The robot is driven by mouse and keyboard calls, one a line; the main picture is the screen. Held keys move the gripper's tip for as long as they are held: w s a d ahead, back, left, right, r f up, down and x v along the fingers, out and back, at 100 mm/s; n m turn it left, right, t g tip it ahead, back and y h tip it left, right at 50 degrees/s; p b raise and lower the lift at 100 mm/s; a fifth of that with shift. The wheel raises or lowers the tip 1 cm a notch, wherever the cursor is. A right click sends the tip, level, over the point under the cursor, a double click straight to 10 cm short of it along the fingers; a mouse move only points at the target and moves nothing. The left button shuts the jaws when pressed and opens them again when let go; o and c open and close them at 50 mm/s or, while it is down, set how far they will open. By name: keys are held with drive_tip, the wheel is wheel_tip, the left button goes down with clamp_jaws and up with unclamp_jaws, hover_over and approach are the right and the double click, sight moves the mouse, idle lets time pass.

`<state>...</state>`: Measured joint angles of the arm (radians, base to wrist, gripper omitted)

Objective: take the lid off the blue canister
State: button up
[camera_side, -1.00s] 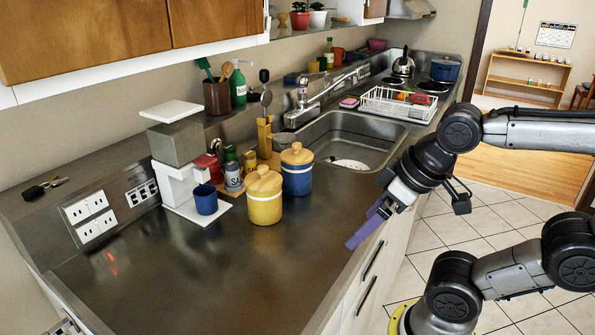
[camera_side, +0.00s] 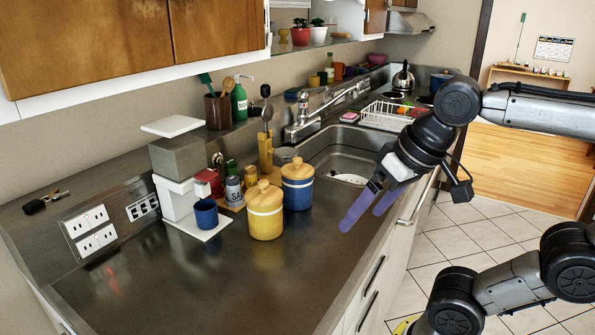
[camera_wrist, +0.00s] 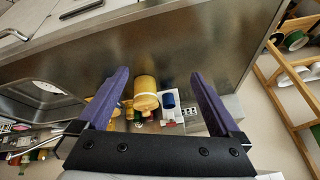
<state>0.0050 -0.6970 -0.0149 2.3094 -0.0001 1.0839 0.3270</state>
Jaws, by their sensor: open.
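The blue canister (camera_side: 298,194) stands upright on the counter near the sink in the side view, with its yellow wooden knobbed lid (camera_side: 297,170) seated on top. My gripper (camera_side: 362,219) is to the right of it and apart from it, over the counter's front edge. Its two purple fingers are spread with nothing between them. In the wrist view the gripper (camera_wrist: 160,78) is also open. The blue canister's body cannot be made out there; the left finger may hide it.
A yellow canister (camera_side: 265,222) with a similar lid stands left of the blue one. A blue mug (camera_side: 206,213), jars (camera_side: 234,190) and a grey-white appliance (camera_side: 176,165) stand further left. The sink (camera_side: 350,150) is behind. The front counter (camera_side: 210,285) is clear.

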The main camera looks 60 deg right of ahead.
drive_tip(key=w+d+r+m+g, duration=0.1)
drive_tip(key=w+d+r+m, duration=0.3)
drive_tip(key=w+r, duration=0.55)
drive_tip(key=m+g, duration=0.4)
drive_tip(key=m, duration=0.6)
hover_over(298, 158)
wheel_tip(298, 158, down, 11)
drive_tip(key=shift+f, duration=0.1)
drive_tip(key=shift+a+f, duration=0.1)
drive_tip(key=shift+f, duration=3.35)
drive_tip(key=shift+c, duration=0.2)
drive_tip(key=shift+f, duration=0.15)
clamp_jaws()
